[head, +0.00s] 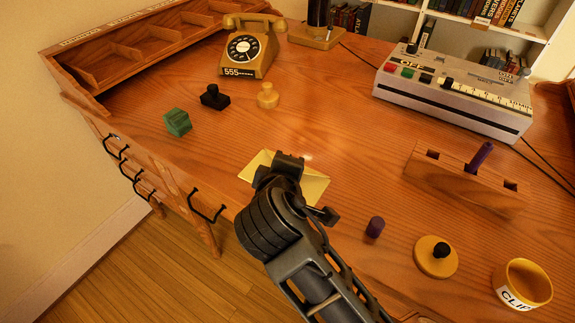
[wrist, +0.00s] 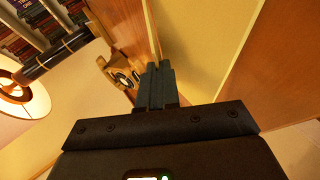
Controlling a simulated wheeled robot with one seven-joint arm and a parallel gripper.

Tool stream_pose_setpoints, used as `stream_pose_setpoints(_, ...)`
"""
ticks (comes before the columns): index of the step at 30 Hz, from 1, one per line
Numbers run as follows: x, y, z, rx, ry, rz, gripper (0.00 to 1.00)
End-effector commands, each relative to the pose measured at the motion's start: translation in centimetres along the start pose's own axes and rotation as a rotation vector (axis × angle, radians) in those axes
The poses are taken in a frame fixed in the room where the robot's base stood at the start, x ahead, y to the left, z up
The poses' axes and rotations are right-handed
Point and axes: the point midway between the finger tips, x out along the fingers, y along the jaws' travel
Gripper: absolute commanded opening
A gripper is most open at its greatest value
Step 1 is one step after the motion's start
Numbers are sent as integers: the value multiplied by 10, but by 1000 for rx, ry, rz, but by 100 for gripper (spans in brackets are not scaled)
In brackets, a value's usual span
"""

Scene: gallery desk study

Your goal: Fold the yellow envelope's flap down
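The yellow envelope (head: 316,184) lies on the wooden desk near its front edge, partly hidden behind my gripper and arm in the head view. A pale yellow corner of it shows to the left of my gripper. I cannot tell the flap's angle for sure. My gripper (head: 287,160) is at the envelope, over its middle in the head view. In the wrist view the envelope (wrist: 210,45) fills the upper middle, and my gripper's fingers (wrist: 157,68) are together at its left side, with nothing seen between them. Whether they touch the envelope is unclear.

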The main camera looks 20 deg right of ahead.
Motion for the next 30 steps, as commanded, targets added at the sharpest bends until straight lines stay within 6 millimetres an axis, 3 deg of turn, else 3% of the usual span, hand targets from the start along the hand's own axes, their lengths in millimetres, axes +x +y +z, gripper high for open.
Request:
stream_pose_setpoints(19,0,-4,1,-19,-2,44,0)
stream_pose_setpoints(27,0,-4,0,-19,-2,44,27)
stream_pose_setpoints(30,0,-4,0,-19,-1,43,29)
